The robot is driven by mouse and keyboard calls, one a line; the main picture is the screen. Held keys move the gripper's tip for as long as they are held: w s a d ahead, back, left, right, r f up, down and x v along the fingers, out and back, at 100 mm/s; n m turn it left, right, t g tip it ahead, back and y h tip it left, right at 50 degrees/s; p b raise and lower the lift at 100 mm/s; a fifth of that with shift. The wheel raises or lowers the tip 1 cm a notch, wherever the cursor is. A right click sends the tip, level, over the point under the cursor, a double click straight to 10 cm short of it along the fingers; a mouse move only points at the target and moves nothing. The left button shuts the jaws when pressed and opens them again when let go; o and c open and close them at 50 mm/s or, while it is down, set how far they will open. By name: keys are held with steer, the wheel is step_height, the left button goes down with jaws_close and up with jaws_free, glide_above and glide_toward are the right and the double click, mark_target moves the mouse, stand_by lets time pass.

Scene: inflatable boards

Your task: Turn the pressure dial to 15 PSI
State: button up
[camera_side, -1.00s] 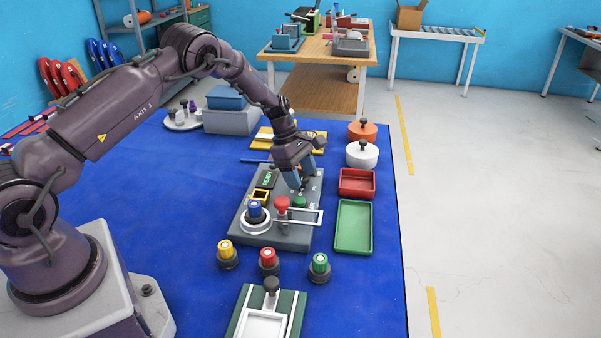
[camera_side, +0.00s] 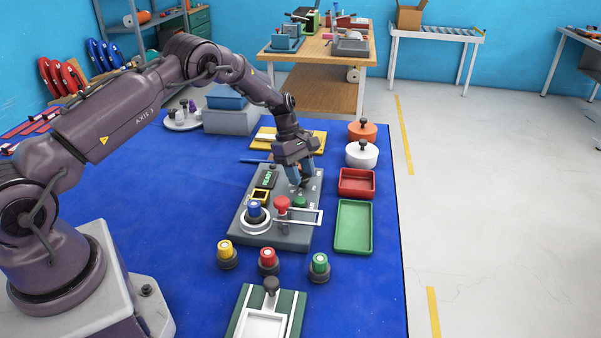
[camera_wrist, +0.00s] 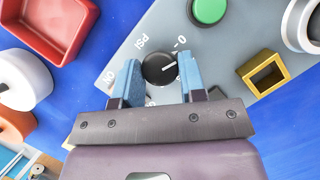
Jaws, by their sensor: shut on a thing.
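The pressure dial (camera_wrist: 155,68) is a round black knob with a white pointer line, on a grey panel (camera_side: 265,236). In the wrist view the pointer aims right and slightly up, towards the side with the printed 0. My gripper (camera_wrist: 158,82) has its two blue fingers on either side of the dial, shut on it.
The panel also carries a green button (camera_wrist: 208,10), a red mushroom button (camera_side: 282,203), a blue knob (camera_side: 255,209) and a yellow square frame (camera_wrist: 264,73). A red tray (camera_side: 357,183) and a green tray (camera_side: 353,228) lie to the right.

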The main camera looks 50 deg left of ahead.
steer(key=m+g, duration=0.1)
steer(key=m, duration=0.2)
steer(key=shift+w+m, duration=0.1)
steer(key=shift+m, duration=0.3)
steer(key=m+g, duration=0.1)
steer(key=m, duration=0.2)
steer(key=shift+w+m+g+y, duration=0.1)
steer(key=shift+m+g+y, duration=0.2)
steer(key=shift+g, duration=0.1)
steer(key=m+g+y, duration=0.1)
steer(key=m, duration=0.2)
steer(key=shift+m, duration=0.3)
steer(key=shift+w+d+m+g+y, duration=0.1)
steer(key=shift+m+g+y, duration=0.4)
steer(key=shift+m, duration=1.3)
steer(key=shift+r, duration=0.1)
steer(key=o, duration=0.9)
